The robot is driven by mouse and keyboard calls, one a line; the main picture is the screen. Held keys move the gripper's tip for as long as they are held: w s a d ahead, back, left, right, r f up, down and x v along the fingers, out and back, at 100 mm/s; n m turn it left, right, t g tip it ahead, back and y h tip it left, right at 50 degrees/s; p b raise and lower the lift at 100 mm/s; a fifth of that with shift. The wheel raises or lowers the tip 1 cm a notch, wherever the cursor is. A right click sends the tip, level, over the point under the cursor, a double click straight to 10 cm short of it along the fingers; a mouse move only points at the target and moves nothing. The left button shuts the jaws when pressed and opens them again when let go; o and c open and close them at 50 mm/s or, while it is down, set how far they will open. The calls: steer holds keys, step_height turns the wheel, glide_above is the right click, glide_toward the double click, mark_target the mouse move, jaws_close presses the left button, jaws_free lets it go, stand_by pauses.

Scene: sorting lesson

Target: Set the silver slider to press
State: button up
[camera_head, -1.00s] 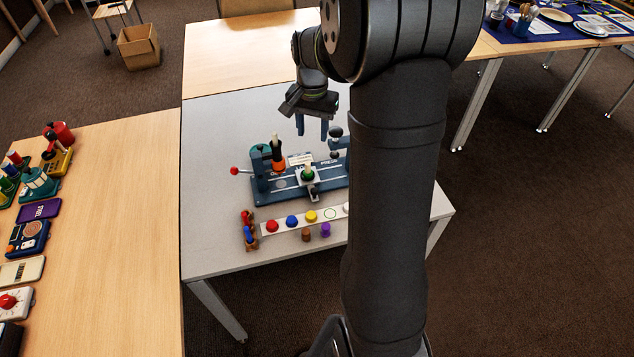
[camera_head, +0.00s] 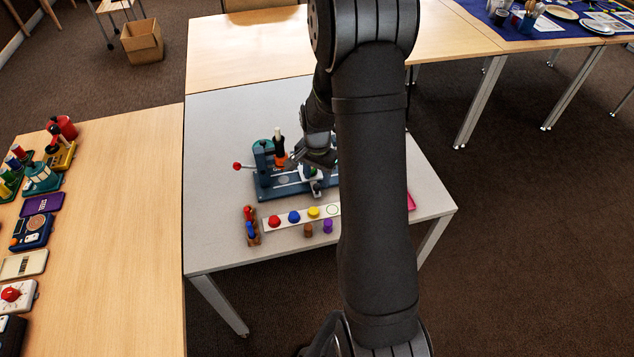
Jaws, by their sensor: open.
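The silver slider (camera_head: 316,187) sits on the rail of a blue press fixture (camera_head: 275,192), near the middle of its visible part. A small green piece is on top of the slider, partly covered by my gripper. My gripper (camera_head: 300,161) is low over the fixture, just above and behind the slider and right of the orange-and-black upright tool (camera_head: 280,150). It is open; its fingertips are hard to make out, and I cannot tell whether it touches anything. My arm hides the fixture's right end and its lettering.
A white strip with red (camera_head: 274,221), blue (camera_head: 294,216) and yellow (camera_head: 314,212) pieces lies in front of the fixture. Brown and purple pegs (camera_head: 327,227) stand before it. The grey table (camera_head: 225,120) is clear behind.

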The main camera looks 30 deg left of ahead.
mark_target(317, 185)
steer(key=shift+f, duration=1.8)
jaws_close()
